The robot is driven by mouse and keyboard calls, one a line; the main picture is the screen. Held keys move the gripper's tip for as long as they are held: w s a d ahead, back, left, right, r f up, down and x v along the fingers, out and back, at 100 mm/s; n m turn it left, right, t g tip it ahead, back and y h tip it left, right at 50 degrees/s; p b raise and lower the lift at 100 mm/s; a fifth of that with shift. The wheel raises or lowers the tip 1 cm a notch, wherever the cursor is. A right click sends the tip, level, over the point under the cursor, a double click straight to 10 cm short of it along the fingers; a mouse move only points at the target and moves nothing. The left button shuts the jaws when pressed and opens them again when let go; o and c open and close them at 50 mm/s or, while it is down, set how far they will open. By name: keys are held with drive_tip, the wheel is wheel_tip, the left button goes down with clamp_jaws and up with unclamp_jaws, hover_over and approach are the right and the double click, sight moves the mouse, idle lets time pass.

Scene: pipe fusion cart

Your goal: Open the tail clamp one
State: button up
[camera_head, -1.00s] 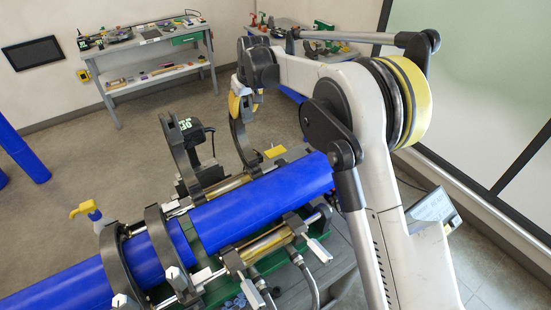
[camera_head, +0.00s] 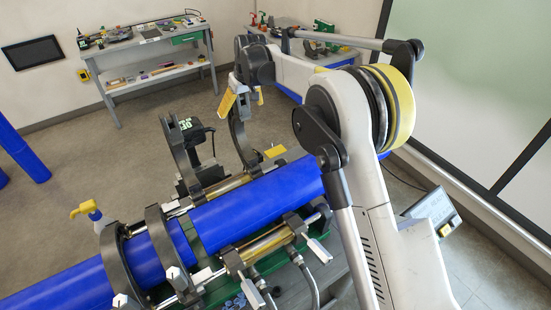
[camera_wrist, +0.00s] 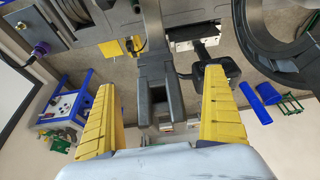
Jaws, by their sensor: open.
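A dark clamp half (camera_head: 237,135) stands raised at the far side of the blue pipe (camera_head: 265,195), toward its right end, clear of the pipe's top. My gripper (camera_head: 243,98) is at this clamp half's upper end. In the wrist view, the yellow fingers of my gripper (camera_wrist: 160,85) are open, with the forked grey clamp end (camera_wrist: 157,102) between them. Gaps show on both sides, so the fingers do not grip it. Which clamp is tail clamp one is not marked.
Another raised clamp half (camera_head: 178,150) stands to the left, beside a black device (camera_head: 194,130). Two clamps (camera_head: 118,265) (camera_head: 162,245) close around the pipe farther left. A yellow-topped spray bottle (camera_head: 88,212) is behind the pipe. Workbenches (camera_head: 150,60) stand along the back wall.

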drive_tip(key=shift+r+p, duration=1.65)
drive_tip(key=shift+r, duration=1.75)
drive_tip(key=shift+d, duration=0.1)
